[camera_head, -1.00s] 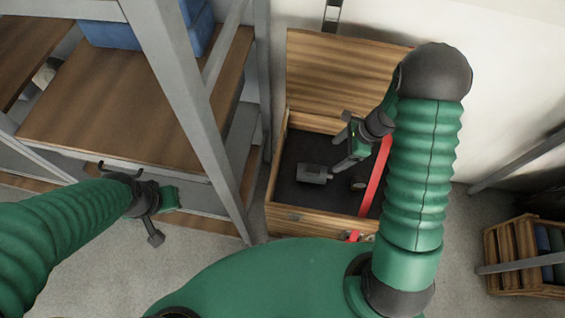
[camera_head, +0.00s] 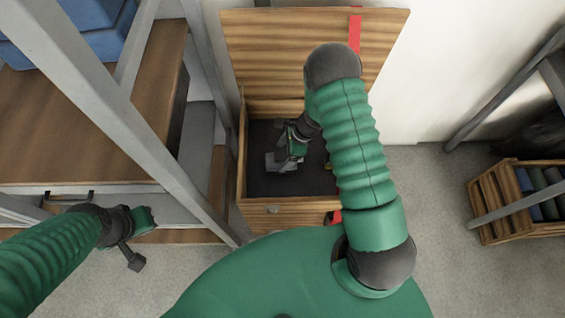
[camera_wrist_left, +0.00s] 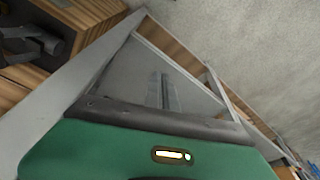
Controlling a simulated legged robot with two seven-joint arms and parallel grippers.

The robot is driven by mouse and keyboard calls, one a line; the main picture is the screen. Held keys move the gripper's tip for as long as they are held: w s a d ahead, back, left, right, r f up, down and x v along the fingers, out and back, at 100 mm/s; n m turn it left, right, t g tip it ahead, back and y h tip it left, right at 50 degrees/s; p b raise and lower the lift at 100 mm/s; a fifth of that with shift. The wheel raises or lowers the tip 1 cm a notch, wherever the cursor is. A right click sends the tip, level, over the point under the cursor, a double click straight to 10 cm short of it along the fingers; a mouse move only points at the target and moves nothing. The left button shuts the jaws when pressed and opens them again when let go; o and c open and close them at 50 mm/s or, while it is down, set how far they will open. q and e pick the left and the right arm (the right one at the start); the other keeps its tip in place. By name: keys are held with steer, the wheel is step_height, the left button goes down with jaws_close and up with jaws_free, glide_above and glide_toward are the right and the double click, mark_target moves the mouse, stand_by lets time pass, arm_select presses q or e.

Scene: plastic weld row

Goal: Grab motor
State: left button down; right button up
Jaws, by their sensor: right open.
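A small grey motor (camera_head: 278,163) lies on the dark floor of an open wooden box, partly hidden by my right gripper. My right gripper (camera_head: 285,158) reaches down into the box from the right, open, with its fingers right at the motor. Whether they touch it I cannot tell. My left gripper (camera_head: 142,240) hangs at the left, in front of the shelf and well away from the box. Its jaw opening is unclear.
The wooden box (camera_head: 285,212) has its lid (camera_head: 270,50) raised behind, with a red strap (camera_head: 355,30) on it. A metal-framed shelf (camera_head: 95,120) stands close on the left. A slatted crate (camera_head: 500,205) sits at the right on open floor.

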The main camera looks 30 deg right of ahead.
steer(key=shift+a+f, duration=0.2)
steer(key=shift+f, duration=0.2)
steer(key=shift+a+r, duration=0.2)
steer(key=shift+c, duration=1.4)
steer(key=shift+d, duration=0.15)
steer(key=c, duration=1)
steer(key=shift+w, duration=0.1)
jaws_close()
